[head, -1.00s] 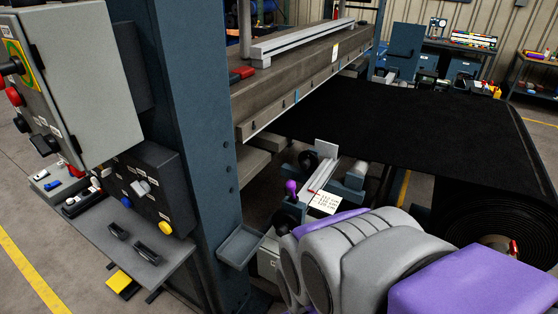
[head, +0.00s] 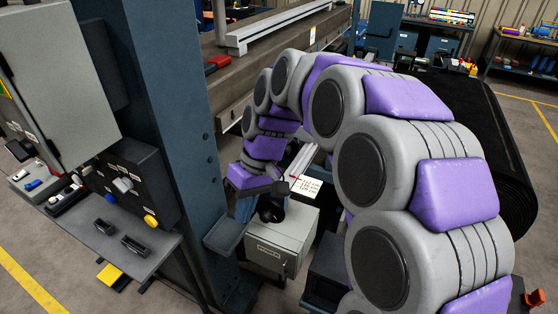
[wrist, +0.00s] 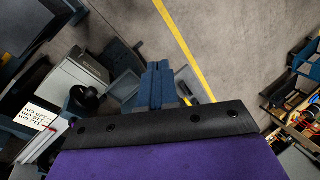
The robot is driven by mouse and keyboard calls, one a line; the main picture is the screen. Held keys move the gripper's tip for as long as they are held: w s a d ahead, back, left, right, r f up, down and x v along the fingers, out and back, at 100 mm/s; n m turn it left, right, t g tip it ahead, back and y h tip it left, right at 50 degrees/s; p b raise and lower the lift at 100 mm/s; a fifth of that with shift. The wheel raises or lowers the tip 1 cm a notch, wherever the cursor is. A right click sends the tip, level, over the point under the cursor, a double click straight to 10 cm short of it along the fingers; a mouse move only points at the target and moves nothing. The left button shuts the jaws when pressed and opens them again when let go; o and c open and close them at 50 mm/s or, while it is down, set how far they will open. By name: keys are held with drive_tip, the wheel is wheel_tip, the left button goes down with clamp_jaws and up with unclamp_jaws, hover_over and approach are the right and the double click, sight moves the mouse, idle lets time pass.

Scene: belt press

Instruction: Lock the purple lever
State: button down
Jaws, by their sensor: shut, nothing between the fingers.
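My gripper (wrist: 160,68) is shut and empty; its two blue-grey fingers lie together in the wrist view. In the head view, my purple and grey arm arches over, and the gripper (head: 243,206) hangs near the blue post, left of a black round knob (head: 270,209). That knob also shows in the wrist view (wrist: 84,97), left of the fingers and apart from them in the picture. The purple lever is not clearly visible in either current view; my arm covers the place above the knob. I cannot tell its position.
A grey cabinet (head: 283,243) stands below the knob. A white label card (head: 305,185) is on the rail beside it. The blue post (head: 165,110) with a small tray (head: 226,237) is at left, near the control boxes (head: 135,187). The black belt roll (head: 505,170) is at right.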

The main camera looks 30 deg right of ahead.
drive_tip(key=w+d+t+y+p, duration=0.1)
drive_tip(key=w+d, duration=0.5)
drive_tip(key=w, duration=0.3)
drive_tip(key=w+d+t+y+p, duration=0.1)
drive_tip(key=w+d+y+p, duration=0.1)
drive_tip(key=w+d, duration=0.55)
drive_tip(key=w+d+f+t+p, duration=0.1)
drive_tip(key=w+d+f, duration=0.2)
drive_tip(key=d, duration=0.6)
drive_tip(key=w+d+f+t+p, duration=0.1)
drive_tip(key=w+d+f, duration=0.25)
drive_tip(key=d, duration=0.55)
drive_tip(key=a+r+x, duration=0.1)
drive_tip(key=x, duration=1.1)
drive_tip(key=shift+s+a+n+h, duration=0.3)
drive_tip(key=shift+a+h, duration=0.1)
drive_tip(key=shift+a, duration=0.05)
drive_tip(key=shift+a+f, duration=0.15)
drive_tip(key=shift+f, duration=0.05)
